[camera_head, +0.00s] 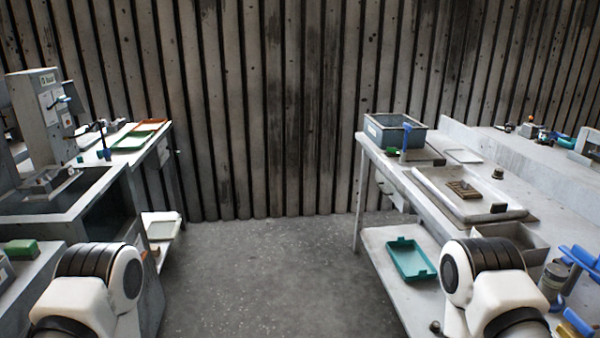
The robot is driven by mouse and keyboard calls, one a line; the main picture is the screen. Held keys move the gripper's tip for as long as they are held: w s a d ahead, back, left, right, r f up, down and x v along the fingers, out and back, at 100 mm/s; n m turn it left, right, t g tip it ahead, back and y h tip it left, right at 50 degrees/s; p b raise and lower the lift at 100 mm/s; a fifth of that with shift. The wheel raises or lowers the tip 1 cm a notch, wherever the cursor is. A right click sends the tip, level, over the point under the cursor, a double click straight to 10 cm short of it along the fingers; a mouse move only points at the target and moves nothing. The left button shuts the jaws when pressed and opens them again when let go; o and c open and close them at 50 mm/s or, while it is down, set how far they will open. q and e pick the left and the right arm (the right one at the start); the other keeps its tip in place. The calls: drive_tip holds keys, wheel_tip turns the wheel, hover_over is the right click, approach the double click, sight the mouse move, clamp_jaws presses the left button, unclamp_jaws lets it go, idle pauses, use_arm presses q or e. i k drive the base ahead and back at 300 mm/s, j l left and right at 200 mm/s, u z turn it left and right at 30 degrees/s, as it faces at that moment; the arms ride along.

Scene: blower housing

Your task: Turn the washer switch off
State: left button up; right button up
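A grey upright machine housing (36,100) stands at the far left, behind a grey open basin (55,217). Its right face carries white panels, a small blue-tipped part (64,99) and a small reddish mark. I cannot tell whether this is the washer, or which part is its switch, and no switch position is readable. My white arm links show at the bottom left and bottom right. Neither gripper is in view.
A left bench holds a green tray (131,142) and an orange tray (152,122). The right bench holds a blue-grey bin (412,134) and a shallow metal tray (430,181). A teal tray (411,272) lies on its lower shelf. The floor between is clear.

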sight(392, 151)
drive_tip(key=i+j+z, duration=0.2)
drive_tip(key=i+z, duration=0.2)
drive_tip(key=i, duration=0.15)
drive_tip(key=i+j+z, duration=0.5)
drive_tip(key=z, duration=0.25)
drive_tip(key=i+j+z, duration=0.1)
drive_tip(key=z, duration=0.2)
drive_tip(key=j+z, duration=0.1)
drive_tip(key=z, duration=0.25)
drive_tip(key=i+j+z, duration=0.15)
drive_tip(key=j+z, duration=0.3)
drive_tip(key=j, duration=0.7)
drive_tip(key=j+z, duration=0.4)
drive_tip(key=j, duration=0.75)
